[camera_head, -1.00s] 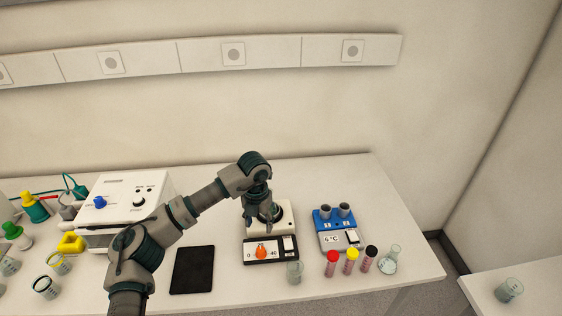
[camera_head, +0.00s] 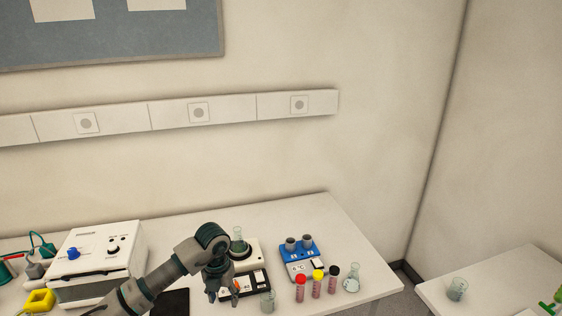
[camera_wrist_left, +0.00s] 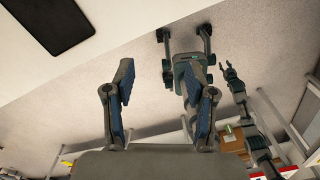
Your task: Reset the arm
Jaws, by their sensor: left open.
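My left gripper (camera_head: 224,292) is in front of the white hotplate device (camera_head: 250,257), hanging over its dark front panel. Its jaws are open and nothing shows between them. The left wrist view shows the two blue-padded fingers (camera_wrist_left: 165,100) spread apart, with floor and table edge beyond. A clear glass vessel (camera_head: 238,234) stands on the hotplate device, partly hidden by my wrist. A second arm shows small at the right of the left wrist view; its gripper (camera_wrist_left: 229,72) is too small to read.
A blue device (camera_head: 300,262), several capped tubes (camera_head: 317,283) and a flask (camera_head: 352,280) stand right of the hotplate. A small beaker (camera_head: 267,301) is near the gripper. A white box device (camera_head: 97,262) stands left. A side table (camera_head: 500,275) holds a beaker (camera_head: 457,289).

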